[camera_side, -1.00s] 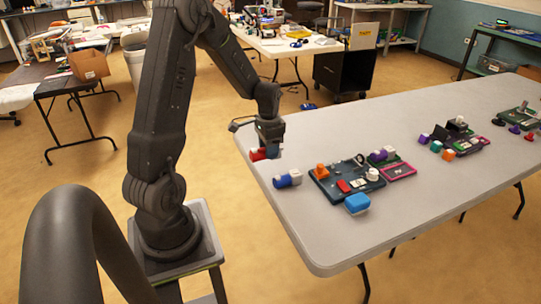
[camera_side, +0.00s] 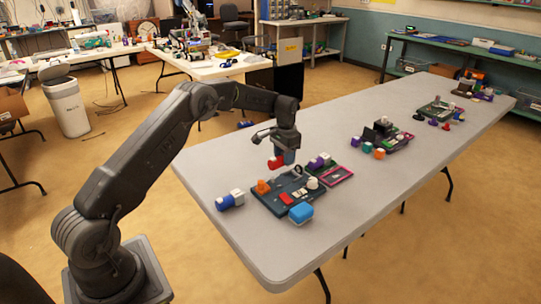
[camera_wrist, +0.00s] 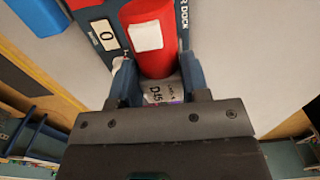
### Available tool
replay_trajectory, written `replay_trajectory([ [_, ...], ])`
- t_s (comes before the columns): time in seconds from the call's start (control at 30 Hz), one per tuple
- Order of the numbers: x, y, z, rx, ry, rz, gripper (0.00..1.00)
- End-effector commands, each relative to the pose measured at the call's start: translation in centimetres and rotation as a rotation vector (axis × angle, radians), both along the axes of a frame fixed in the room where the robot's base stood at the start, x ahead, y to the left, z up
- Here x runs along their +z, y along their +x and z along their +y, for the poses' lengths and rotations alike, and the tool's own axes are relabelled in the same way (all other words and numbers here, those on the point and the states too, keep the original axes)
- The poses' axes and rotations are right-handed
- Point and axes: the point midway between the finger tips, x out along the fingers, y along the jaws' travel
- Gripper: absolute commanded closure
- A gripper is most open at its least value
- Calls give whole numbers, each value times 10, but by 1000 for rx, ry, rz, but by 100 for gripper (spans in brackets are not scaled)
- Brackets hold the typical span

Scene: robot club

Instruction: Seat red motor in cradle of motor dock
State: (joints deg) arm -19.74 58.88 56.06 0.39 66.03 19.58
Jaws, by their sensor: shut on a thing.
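The red motor (camera_side: 275,163) is held in my gripper (camera_side: 284,158) above the far side of the dark blue motor dock (camera_side: 270,204). In the wrist view, the red motor (camera_wrist: 150,55) has a white label and a pale lettered end between the fingers of my gripper (camera_wrist: 157,80). The gripper is shut on this motor. Part of the dock (camera_wrist: 112,50), with "DOCK" lettering, shows beneath and beside the motor. The cradle is hard to make out, and I cannot tell whether the motor touches the dock.
A blue and white motor (camera_side: 230,201) lies left of the dock. An orange part (camera_side: 262,187) stands on the dock's left; a bright blue block (camera_side: 300,213) sits at its front. A magenta-rimmed tray (camera_side: 336,175) is to the right. The near table is clear.

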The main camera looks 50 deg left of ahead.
Motion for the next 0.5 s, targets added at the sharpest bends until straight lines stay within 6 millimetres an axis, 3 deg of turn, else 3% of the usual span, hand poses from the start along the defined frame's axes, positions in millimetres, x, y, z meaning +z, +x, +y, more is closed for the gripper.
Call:
replay_trajectory([
  [0.5,-32,1,-1,0,0,-1,88],
])
